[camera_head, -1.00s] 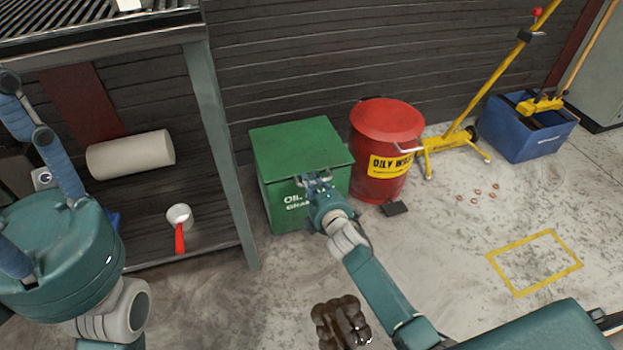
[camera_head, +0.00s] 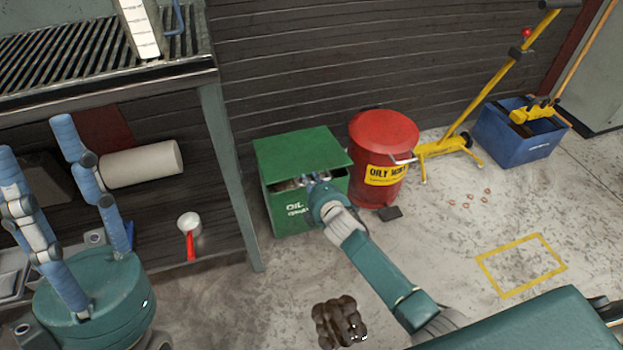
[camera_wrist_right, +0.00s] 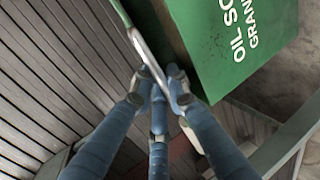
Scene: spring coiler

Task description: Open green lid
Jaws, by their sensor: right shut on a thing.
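The green lid (camera_head: 300,152) tops the green bin (camera_head: 293,214) marked "OIL". Its front edge is raised a little, and a dark gap with something pale inside shows under it. My right gripper (camera_head: 312,180) is at the lid's front edge, its fingertips partly hidden by my wrist. In the right wrist view, the blue fingers of my right gripper (camera_wrist_right: 160,82) close on the lid's thin pale edge (camera_wrist_right: 148,50), beside the green bin wall (camera_wrist_right: 235,45). My left gripper (camera_head: 45,165) is at the left, its blue fingers spread and empty.
A red oily-waste can (camera_head: 383,145) stands close to the bin's right. A metal-legged bench (camera_head: 228,170) is to its left, with a white roll (camera_head: 142,163) and red-handled scoop (camera_head: 190,235) below.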

